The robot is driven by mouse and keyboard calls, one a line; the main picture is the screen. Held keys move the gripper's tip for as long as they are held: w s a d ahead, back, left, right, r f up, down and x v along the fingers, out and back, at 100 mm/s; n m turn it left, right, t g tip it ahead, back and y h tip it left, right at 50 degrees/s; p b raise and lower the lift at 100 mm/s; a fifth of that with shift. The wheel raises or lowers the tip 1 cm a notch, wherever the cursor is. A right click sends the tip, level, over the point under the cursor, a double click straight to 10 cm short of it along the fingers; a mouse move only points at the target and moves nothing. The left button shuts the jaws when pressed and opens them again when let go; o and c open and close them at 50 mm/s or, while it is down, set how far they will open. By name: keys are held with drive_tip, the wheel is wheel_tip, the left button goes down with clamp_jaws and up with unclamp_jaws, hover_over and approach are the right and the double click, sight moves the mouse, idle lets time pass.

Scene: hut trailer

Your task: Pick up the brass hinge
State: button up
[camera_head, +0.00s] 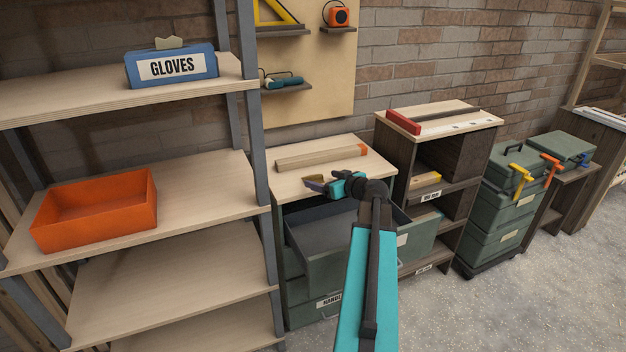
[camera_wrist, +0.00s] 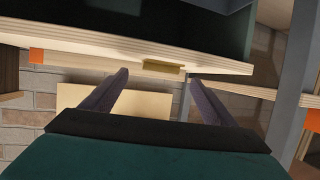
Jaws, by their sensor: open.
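The brass hinge (camera_wrist: 163,67) appears as a small flat brass-yellow piece at the edge of the pale wooden top in the wrist view. It lies between and just beyond the fingertips of my gripper (camera_wrist: 158,77). The two dark fingers are apart, with a gap on both sides of the hinge, and nothing is held. In the head view my gripper (camera_head: 314,184) is over the front left part of the drawer cabinet's wooden top (camera_head: 290,185). The hinge is too small and too close to the fingers to tell apart clearly there.
An open drawer (camera_head: 325,235) juts out below the cabinet top. A wooden piece with an orange end (camera_head: 320,157) lies behind my gripper. A shelf post (camera_head: 265,200) stands close on the left, beside a shelf with an orange bin (camera_head: 95,212). The floor at right is clear.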

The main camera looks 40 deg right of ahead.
sight(313, 176)
drive_tip(key=shift+p+x, duration=0.85)
drive_tip(key=shift+x, duration=1.75)
drive_tip(key=shift+r, duration=0.1)
drive_tip(key=c, duration=1.2)
drive_tip(key=shift+r, duration=0.15)
